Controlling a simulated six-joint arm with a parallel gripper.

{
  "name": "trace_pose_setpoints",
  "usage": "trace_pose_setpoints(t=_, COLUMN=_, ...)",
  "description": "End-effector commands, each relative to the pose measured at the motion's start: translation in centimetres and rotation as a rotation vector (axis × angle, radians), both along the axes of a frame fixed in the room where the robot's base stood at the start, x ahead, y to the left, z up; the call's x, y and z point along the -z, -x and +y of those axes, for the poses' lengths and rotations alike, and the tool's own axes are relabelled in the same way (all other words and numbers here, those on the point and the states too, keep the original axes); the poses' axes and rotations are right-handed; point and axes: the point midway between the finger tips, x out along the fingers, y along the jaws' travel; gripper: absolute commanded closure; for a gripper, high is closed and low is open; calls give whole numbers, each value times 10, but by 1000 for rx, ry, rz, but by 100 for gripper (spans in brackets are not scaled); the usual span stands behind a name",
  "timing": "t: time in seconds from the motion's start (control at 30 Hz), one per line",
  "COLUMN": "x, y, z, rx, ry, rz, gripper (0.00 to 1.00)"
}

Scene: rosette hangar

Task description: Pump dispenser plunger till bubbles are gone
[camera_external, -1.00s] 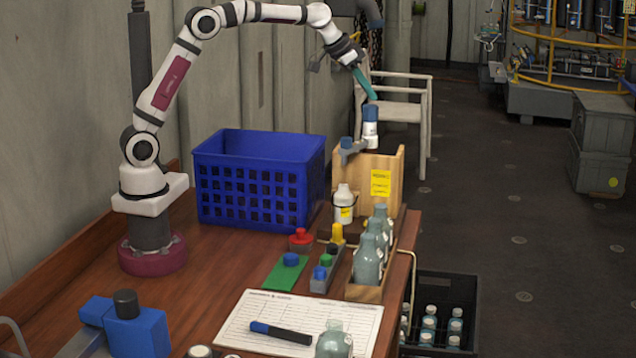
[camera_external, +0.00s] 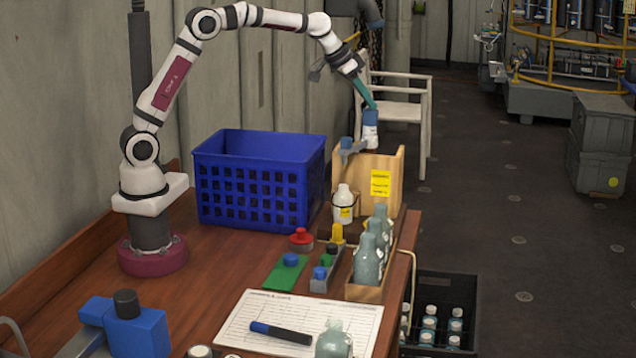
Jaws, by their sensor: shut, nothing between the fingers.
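The dispenser (camera_external: 370,138) has a blue and white upright head with a grey-blue arm at its left, above the wooden box-like stand (camera_external: 383,165) at the table's far right. My gripper (camera_external: 373,106), with teal fingers, is shut and holds nothing. Its tips point down at the top of the dispenser head and appear to touch it. The dispenser's lower part is hidden by the stand. Bubbles are too small to tell at this distance.
A blue crate (camera_external: 258,205) stands left of the stand. A white bottle (camera_external: 343,204) is in front of it. Grey-green bottles (camera_external: 367,262) fill a wooden rack near the right edge. A clipboard sheet (camera_external: 340,317) with a marker lies in front.

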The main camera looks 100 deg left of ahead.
Motion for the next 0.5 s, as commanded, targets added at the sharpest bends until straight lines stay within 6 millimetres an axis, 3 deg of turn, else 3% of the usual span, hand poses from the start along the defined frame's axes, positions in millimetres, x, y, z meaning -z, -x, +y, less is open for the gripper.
trace_pose_setpoints(t=0.5, x=-45, y=0, z=0, rx=0, ry=-2, rz=-1, gripper=100)
